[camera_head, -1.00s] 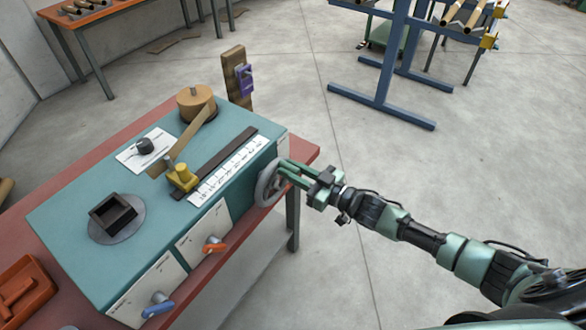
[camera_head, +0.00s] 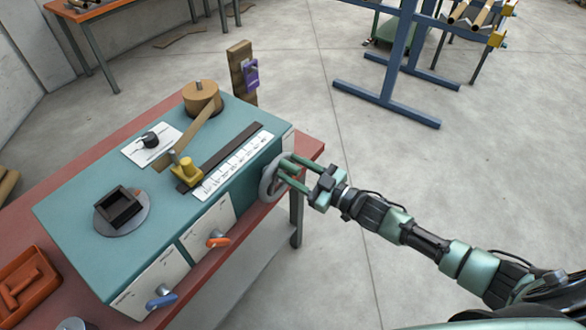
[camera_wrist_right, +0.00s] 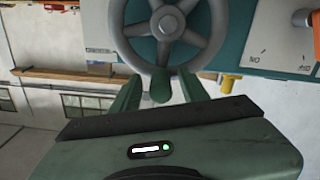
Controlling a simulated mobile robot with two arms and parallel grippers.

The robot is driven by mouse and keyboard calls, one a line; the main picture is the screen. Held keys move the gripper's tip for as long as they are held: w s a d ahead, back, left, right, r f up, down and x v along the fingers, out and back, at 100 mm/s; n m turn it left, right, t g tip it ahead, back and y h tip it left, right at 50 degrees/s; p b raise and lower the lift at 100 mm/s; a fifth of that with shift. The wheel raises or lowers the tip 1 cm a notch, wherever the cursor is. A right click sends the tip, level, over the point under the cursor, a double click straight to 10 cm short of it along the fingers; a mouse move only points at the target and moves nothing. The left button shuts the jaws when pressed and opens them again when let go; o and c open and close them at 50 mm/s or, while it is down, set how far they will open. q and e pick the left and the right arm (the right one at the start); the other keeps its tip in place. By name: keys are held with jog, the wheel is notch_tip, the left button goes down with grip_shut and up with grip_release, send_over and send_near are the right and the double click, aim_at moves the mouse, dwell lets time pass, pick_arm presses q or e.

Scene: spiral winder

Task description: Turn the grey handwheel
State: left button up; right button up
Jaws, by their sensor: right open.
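The grey handwheel (camera_head: 268,180) is on the right end of the teal winder box (camera_head: 150,195). In the right wrist view the fingertips (camera_wrist_right: 158,88) lie on either side of the knob, with gaps visible. My left gripper is not in view.
An orange lever (camera_head: 217,240) and a blue lever (camera_head: 160,298) stick out of the box's front. A yellow slider (camera_head: 187,172) and a brown roll (camera_head: 201,97) are on top. The red table (camera_head: 312,150) carries the box. Floor to the right is open.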

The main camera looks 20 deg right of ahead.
jog(key=b+v, duration=0.1)
jog(key=v, duration=0.5)
jog(key=shift+s+d+f+b, duration=0.15)
jog(key=shift+s+d+b, duration=0.05)
jog(key=shift+s+b, duration=0.1)
jog(key=shift+s+d, duration=0.3)
jog(key=shift+s, duration=0.05)
jog(key=s+d+f+m+g+h, duration=0.1)
jog(key=s+d+f+m+h, duration=0.15)
jog(key=f, duration=0.75)
jog(key=s+d+f+m+g+h, duration=0.2)
jog(key=s+d+f+h, duration=0.15)
jog(key=f, duration=0.75)
jog(key=s+d+f+m+g+h, duration=0.1)
jog(key=s+d+f+m+h, duration=0.2)
jog(key=f, duration=0.7)
jog(key=s+f+g+h, duration=0.2)
jog(key=s+f+g, duration=0.2)
jog(key=s+f, duration=0.95)
jog(key=s+a+f+g, duration=0.2)
jog(key=s+a+f, duration=0.1)
jog(key=s, duration=0.7)
jog(key=s+a+f+g, duration=0.2)
jog(key=s+f+g, duration=0.1)
jog(key=s, duration=0.7)
jog(key=shift+s+a+m+b, duration=0.35)
jog(key=shift+a, duration=0.05)
jog(key=shift+f, duration=0.1)
